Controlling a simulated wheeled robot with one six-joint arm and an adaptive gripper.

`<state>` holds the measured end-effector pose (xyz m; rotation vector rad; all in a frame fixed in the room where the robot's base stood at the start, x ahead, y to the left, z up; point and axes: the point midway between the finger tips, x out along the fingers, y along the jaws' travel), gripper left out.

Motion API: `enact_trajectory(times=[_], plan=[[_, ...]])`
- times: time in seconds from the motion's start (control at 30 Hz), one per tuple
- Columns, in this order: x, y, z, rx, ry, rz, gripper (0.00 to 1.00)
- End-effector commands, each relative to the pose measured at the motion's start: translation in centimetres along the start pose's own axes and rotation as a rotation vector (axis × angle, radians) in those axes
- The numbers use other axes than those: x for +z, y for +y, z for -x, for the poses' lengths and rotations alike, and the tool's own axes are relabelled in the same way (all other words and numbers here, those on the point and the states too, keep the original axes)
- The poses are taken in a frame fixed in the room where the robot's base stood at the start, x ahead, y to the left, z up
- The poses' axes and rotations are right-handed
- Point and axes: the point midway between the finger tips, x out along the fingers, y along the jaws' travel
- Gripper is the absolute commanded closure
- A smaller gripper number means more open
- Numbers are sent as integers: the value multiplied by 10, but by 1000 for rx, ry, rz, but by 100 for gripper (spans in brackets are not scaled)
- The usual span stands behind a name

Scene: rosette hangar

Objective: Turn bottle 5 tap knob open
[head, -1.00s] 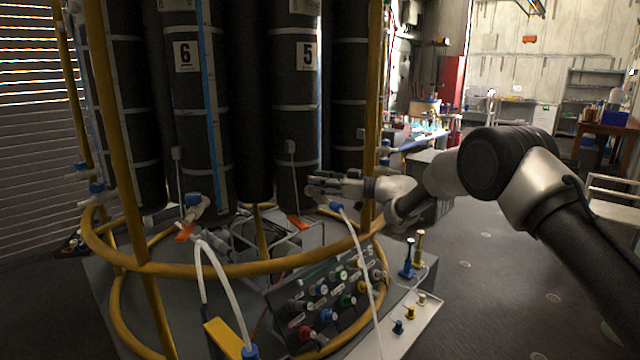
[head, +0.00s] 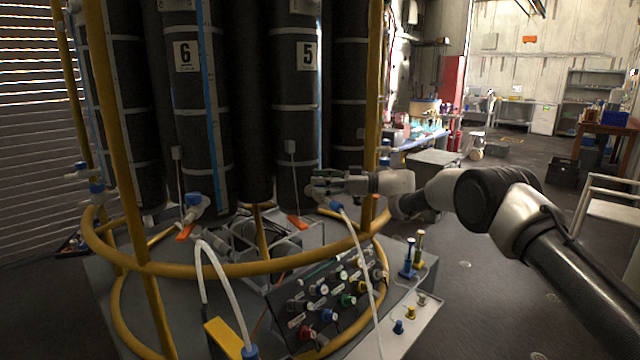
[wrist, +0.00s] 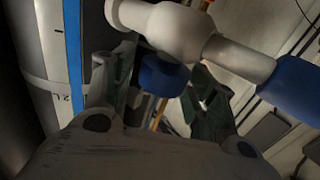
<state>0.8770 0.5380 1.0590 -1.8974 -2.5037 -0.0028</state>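Bottle 5 (head: 296,130) is a tall dark cylinder with a white number label, standing inside the yellow ring frame. My gripper (head: 322,183) is at its lower right side, just above a blue tap part (head: 336,205) with a white hose. In the wrist view, a pale tap body (wrist: 185,35) crosses the top, with a blue cap (wrist: 163,76) below it and a blue end (wrist: 292,88) at the right. My dark fingers (wrist: 160,92) are spread on either side of the blue cap. Contact cannot be told. An orange lever (head: 298,222) shows below bottle 5.
The yellow ring rail (head: 240,269) and a yellow post (head: 374,100) stand close to my arm. A panel of coloured knobs (head: 330,290) is below. Bottle 6 (head: 185,110) is to the left, with its own orange-levered tap. Open floor lies to the right.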

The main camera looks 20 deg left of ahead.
Motion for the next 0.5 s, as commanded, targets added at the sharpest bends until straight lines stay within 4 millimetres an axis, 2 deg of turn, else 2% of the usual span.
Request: enact_trajectory(times=[0.33,0.5], plan=[[1,0,3,0,-1,-2,40],[1,0,28,3,-2,-1,40]])
